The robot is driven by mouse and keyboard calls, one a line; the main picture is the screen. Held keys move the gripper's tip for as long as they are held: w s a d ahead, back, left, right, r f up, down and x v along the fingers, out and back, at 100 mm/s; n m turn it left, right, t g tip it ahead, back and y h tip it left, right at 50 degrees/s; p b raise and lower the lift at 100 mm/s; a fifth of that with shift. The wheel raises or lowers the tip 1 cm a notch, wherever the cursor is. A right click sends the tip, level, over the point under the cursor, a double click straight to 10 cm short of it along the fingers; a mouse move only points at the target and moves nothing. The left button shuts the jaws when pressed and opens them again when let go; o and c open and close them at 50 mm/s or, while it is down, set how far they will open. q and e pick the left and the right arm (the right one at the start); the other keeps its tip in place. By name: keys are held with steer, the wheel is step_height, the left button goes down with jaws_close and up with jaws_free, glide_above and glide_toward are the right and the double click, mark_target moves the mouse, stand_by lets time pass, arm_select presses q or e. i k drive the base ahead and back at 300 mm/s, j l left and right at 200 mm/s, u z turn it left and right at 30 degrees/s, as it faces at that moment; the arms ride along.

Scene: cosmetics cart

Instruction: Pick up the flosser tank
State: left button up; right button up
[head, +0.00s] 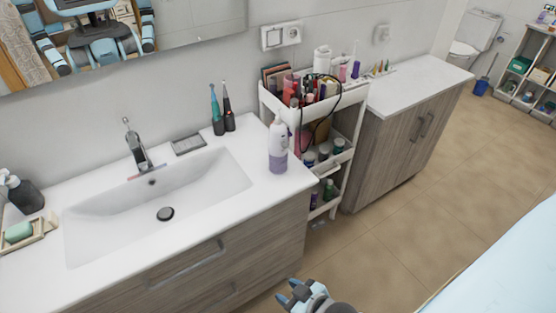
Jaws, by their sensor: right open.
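I cannot tell for certain which thing is the flosser tank. A white bottle-like item with a lavender lower part (278,148) stands upright at the right end of the sink counter. A white cylindrical item (322,57) stands at the back of the cart's top tray, its lower part hidden by other items. My right gripper (288,291) is at the bottom of the head view, open and empty, in front of the counter and apart from the counter and the cart. My left gripper is not in view.
A white cart (290,112) full of cosmetics, with a black cord over it, stands between the sink counter (262,187) and a wooden cabinet (402,140). Two electric toothbrushes (222,112) stand behind the basin (150,205). The tiled floor (450,185) at right is clear.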

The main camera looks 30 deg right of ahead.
mark_target(276, 165)
steer(key=i+l, duration=0.1)
steer(key=l, duration=0.3)
steer(key=i+l, duration=0.1)
steer(key=l, duration=0.3)
steer(key=i+l, duration=0.1)
steer(key=l, duration=0.3)
steer(key=i+l, duration=0.1)
steer(key=l, duration=0.3)
steer(key=i+l, duration=0.1)
steer(key=l, duration=0.35)
